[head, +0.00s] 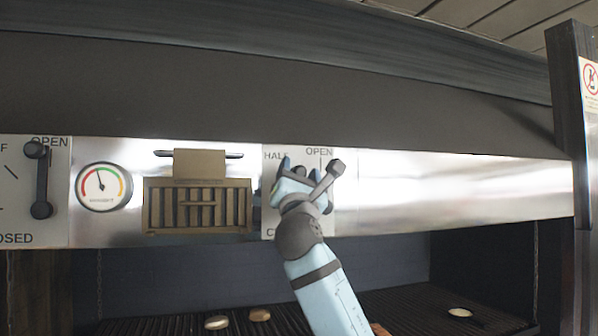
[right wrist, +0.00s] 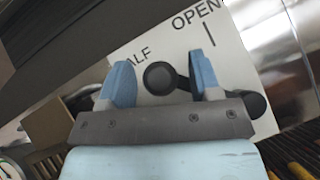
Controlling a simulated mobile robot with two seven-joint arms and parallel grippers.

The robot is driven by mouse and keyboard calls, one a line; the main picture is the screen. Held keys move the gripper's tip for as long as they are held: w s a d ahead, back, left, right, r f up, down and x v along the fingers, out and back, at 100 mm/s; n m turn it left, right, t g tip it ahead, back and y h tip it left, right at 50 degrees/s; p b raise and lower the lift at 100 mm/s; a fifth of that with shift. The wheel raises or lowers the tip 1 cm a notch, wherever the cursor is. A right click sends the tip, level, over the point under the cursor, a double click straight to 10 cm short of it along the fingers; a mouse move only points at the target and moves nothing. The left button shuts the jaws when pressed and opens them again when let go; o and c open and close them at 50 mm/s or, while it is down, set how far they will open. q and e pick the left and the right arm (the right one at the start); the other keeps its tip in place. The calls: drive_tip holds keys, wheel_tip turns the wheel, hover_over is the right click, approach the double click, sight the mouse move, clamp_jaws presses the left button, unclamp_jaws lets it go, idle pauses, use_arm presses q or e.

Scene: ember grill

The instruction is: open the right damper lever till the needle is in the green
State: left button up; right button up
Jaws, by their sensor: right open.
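The right damper lever (right wrist: 176,83) shows in the right wrist view, its round knob between my fingers and its arm running right behind the right finger towards a dark round pivot. The knob lies just below the HALF mark, left of the OPEN tick. My right gripper (head: 299,168) is open at the right damper plate (head: 268,205); the fingers (right wrist: 161,70) stand either side of the knob, contact unclear. In the head view my gripper mostly hides this lever. The round gauge (head: 103,187) has its needle upright, slightly left; the colour under its tip is too small to tell.
The left damper lever (head: 39,182) points up at OPEN. A slotted vent (head: 197,207) with a bar handle sits between the gauge and the right plate. Below is the grill grate (head: 400,310) with several food pieces. The steel panel (head: 460,190) right of my gripper is clear.

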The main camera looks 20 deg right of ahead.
drive_tip(key=b+v, duration=0.3)
drive_tip(key=v, duration=0.9)
drive_tip(key=shift+w, duration=0.1)
drive_tip(key=w+f+m+g+y+p, duration=0.1)
drive_tip(key=w+f+g+y, duration=0.15)
drive_tip(key=f, duration=0.85)
drive_tip(key=w+f+m+g+y, duration=0.15)
drive_tip(key=f+y, duration=0.25)
drive_tip(key=f, duration=0.7)
wheel_tip(320, 180, down, 18)
drive_tip(key=s+a+m+g+y+p, duration=0.1)
drive_tip(key=s+m+g+y, duration=0.15)
drive_tip(key=m, duration=0.25)
drive_tip(key=s+f+m+g+y+p, duration=0.15)
drive_tip(key=s+f+m, duration=0.25)
drive_tip(key=s+f, duration=0.45)
drive_tip(key=s+f+m+g+y, duration=0.1)
drive_tip(key=s+f+m+g, duration=0.3)
drive_tip(key=f, duration=0.8)
drive_tip(key=s+f+m, duration=0.4)
drive_tip(key=s+f, duration=0.1)
drive_tip(key=s, duration=0.4)
drive_tip(key=s+f+m+g+y, duration=0.1)
drive_tip(key=s+f+m, duration=0.3)
drive_tip(key=s, duration=0.5)
wheel_tip(320, 180, down, 2)
drive_tip(key=shift+s+a+f+g+p, duration=0.1)
drive_tip(key=shift+s+a+g+p, duration=0.15)
drive_tip(key=shift+p, duration=0.2)
